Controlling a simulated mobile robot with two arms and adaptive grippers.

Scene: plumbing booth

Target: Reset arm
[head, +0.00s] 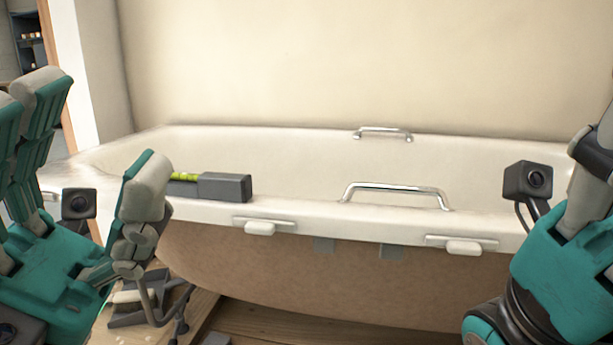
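My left gripper (95,130) is at the left of the head view, in front of the bathtub's left end. Its fingers are spread wide, with nothing between them. My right gripper (572,245) is at the right edge, in front of the tub's right end. Its fingers are largely cut off by the picture edge, so I cannot tell whether it is open or shut. I see nothing held in its visible part.
A white bathtub (300,212) spans the view against a beige wall. A dark grey spirit level (225,187) with yellow-green vials lies on its near rim, partly behind a left finger. Chrome handles (395,188) stand on both rims. A brush-like item (130,297) lies low left.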

